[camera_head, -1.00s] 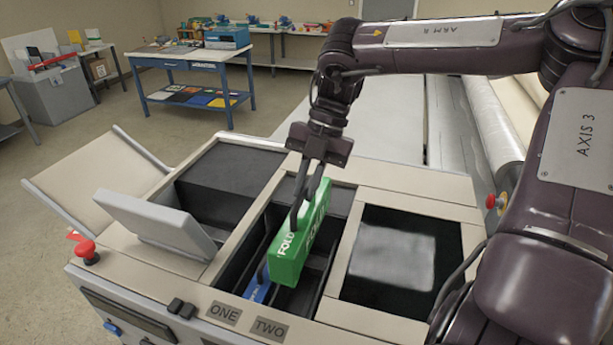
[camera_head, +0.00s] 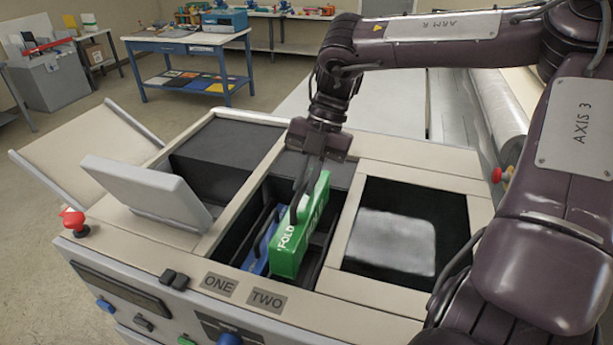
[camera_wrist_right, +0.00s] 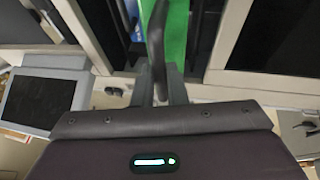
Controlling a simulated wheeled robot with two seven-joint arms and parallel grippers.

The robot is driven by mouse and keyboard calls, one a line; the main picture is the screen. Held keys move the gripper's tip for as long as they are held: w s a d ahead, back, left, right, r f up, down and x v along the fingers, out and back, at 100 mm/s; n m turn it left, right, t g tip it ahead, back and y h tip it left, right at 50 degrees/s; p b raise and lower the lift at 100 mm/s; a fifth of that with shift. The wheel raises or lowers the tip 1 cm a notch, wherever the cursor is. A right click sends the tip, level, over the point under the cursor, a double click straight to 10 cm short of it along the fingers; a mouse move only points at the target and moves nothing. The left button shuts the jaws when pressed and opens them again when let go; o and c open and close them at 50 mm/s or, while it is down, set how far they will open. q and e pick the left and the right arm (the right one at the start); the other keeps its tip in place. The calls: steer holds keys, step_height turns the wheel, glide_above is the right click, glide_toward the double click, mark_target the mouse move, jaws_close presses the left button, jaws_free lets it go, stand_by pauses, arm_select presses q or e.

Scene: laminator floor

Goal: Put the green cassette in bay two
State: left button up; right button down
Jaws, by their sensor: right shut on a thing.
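The green cassette (camera_head: 290,243), with white lettering on its end, is upright in the right gripper (camera_head: 301,203). My right gripper is shut on the cassette's upper part from above. The cassette is partly down in the dark well of the machine, in line with the TWO label (camera_head: 267,300). How deep its lower edge sits is hidden. A blue cassette (camera_head: 262,246) stands to its left, in line with the ONE label (camera_head: 218,284). In the right wrist view the green cassette (camera_wrist_right: 175,30) shows beyond the fingers. My left gripper is out of view.
A raised grey screen (camera_head: 146,192) stands left of the well. A dark glass panel (camera_head: 400,235) lies to its right. A red stop button (camera_head: 74,222) sits at the machine's left corner. A blue workbench (camera_head: 190,55) stands behind, clear of the arm.

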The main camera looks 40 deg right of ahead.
mark_target(321, 191)
steer(key=shift+f+b, duration=0.95)
steer(key=shift+f, duration=0.35)
steer(key=shift+f+b, duration=3.25)
steer(key=shift+f, duration=1.9)
steer(key=shift+f+b, duration=0.35)
steer(key=shift+f, duration=0.2)
steer(key=shift+s+f, duration=0.1)
steer(key=shift+f, duration=0.15)
steer(key=c, duration=1.4)
jaws_free()
steer(key=shift+b+v, duration=0.75)
steer(key=shift+v, duration=3.15)
